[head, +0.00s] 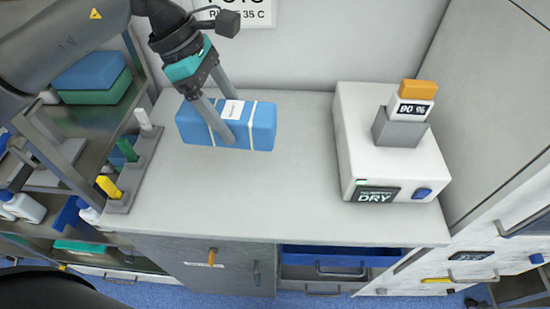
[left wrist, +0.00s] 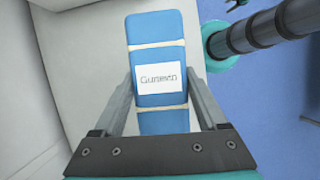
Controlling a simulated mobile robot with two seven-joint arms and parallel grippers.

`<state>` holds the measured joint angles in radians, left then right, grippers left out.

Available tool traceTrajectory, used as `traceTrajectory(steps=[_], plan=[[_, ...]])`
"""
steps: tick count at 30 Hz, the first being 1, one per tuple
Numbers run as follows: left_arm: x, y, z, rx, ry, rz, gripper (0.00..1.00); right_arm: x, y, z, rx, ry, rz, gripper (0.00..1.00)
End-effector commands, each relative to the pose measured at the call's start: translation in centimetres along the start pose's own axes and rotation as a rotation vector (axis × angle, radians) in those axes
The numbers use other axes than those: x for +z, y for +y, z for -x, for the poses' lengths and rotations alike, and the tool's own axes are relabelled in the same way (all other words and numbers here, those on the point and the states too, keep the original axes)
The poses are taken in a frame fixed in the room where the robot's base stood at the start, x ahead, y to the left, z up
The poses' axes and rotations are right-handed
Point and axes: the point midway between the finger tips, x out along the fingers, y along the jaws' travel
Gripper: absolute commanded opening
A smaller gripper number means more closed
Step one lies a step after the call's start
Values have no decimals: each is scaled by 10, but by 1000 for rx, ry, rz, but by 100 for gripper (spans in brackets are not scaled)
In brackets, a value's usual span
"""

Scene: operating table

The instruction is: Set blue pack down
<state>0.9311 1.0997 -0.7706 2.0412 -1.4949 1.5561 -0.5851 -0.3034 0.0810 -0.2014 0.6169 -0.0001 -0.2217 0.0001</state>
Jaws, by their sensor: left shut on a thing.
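The blue pack (head: 262,126) is a long blue block with two pale bands and a white label. It is at the back left of the grey-white worktop (head: 250,205), near the wall. My left gripper (head: 229,118) comes down from above and is shut across the pack's middle, one finger on the front side and the other behind it. In the left wrist view the pack (left wrist: 157,122) lies between both fingers (left wrist: 162,95), its label facing the camera. I cannot tell whether its underside touches the worktop. My right gripper is not in view.
A white device (head: 360,165) marked "DRY", carrying a grey holder with a "90 %" display, stands at the right. A rack (head: 130,170) with white, green and yellow pieces lines the left edge. Shelves (head: 95,110) stand further left. The front middle of the worktop is clear.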

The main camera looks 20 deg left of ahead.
Motion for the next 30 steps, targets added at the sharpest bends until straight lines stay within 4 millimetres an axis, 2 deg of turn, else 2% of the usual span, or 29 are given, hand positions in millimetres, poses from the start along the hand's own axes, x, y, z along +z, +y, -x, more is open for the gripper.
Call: traceTrajectory(steps=[12,20,23,25,30], plan=[[-19,5,41,256,-2,571,2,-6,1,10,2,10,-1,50],[-24,6,55,335,-1,758,2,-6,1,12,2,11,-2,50],[-28,6,52,343,2,784,2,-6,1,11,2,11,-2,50],[-32,6,43,343,3,790,2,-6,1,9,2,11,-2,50],[-49,5,3,340,7,789,2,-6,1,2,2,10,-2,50]])
